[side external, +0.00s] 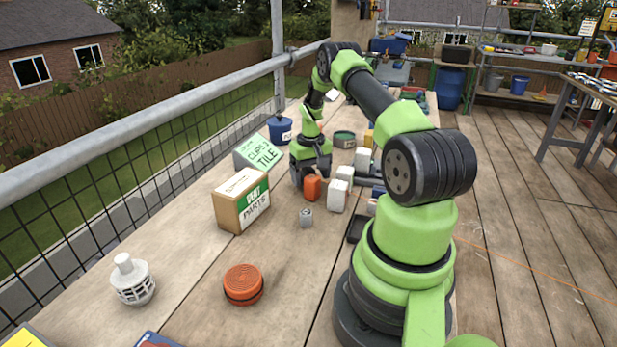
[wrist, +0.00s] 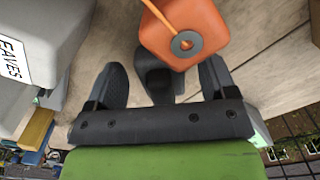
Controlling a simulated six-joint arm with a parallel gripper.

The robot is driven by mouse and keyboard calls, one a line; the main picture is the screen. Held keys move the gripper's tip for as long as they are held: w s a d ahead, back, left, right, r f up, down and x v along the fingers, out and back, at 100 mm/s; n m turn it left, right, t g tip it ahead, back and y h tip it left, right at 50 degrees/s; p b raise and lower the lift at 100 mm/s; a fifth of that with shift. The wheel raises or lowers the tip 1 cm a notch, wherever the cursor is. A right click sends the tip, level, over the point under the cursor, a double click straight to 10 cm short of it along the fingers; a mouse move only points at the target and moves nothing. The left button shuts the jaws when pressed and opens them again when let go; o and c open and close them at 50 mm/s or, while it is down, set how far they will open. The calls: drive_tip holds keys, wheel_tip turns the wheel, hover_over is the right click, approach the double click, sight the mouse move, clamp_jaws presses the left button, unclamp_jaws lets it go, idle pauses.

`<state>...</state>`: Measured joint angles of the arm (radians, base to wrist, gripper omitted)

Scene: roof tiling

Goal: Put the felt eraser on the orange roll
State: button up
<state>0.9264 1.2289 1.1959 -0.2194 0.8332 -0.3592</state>
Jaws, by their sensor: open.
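The orange roll (side external: 243,284), a low round coil with ridged rings on top, sits on the boards at the lower left in the side view. My gripper (side external: 308,178) is low over the worktop, well behind the roll, and right by a small orange block. In the wrist view my gripper (wrist: 163,85) has its two dark fingers spread apart. A dark grey piece (wrist: 156,80) shows between the fingers, partly hidden by the orange block; it may be the felt eraser, but I cannot tell. I cannot make out the eraser for certain in the side view.
The orange block (wrist: 184,35) with a grey ring is close to the fingers. White blocks (side external: 338,195) crowd the gripper's right. A parts box (side external: 241,200), a small grey piece (side external: 306,217) and a white vented cap (side external: 132,280) stand nearby. Boards around the roll are mostly clear.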

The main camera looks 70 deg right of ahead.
drive_tip(key=shift+f, duration=0.35)
drive_tip(key=c, duration=1.1)
